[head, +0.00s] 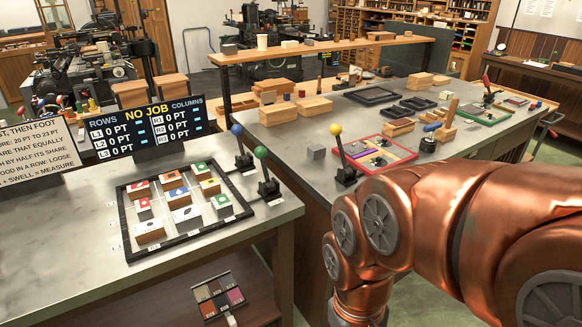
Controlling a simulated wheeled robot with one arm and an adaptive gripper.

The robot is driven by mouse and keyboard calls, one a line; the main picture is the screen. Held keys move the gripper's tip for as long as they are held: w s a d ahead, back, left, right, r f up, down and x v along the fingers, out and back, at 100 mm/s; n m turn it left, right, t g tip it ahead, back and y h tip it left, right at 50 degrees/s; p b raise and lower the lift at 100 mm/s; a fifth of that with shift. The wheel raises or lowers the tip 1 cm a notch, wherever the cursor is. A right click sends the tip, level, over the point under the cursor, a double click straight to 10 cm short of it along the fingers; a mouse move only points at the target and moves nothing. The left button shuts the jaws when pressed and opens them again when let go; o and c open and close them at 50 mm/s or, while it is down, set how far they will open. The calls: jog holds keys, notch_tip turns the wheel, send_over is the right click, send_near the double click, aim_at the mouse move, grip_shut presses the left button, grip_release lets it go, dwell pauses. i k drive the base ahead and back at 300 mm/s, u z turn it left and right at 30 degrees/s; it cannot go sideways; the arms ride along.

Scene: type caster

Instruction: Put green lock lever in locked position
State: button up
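The green lock lever (261,153) has a round green knob on a dark shaft. It rises from a black base at the right edge of the black frame (187,243) on the left bench. Its shaft stands steep and leans slightly left in the head view. I cannot tell from this view whether that is its locked position. My copper arm fills the lower right and bends down past the bench edge. My gripper is out of view below the picture, and nothing shows it touching the lever.
A blue-knobbed lever (237,130) stands just behind the green one. A yellow-knobbed lever (336,130) stands on the right bench (290,150). The frame holds several coloured blocks. A display board (133,127) stands behind it. A small tray (219,297) sits below.

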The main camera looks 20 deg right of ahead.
aim_at(260, 153)
jog(key=i, duration=0.45)
jog(key=z, duration=1.85)
jog(key=k, duration=0.85)
jog(key=u, duration=1.85)
jog(key=i, duration=1)
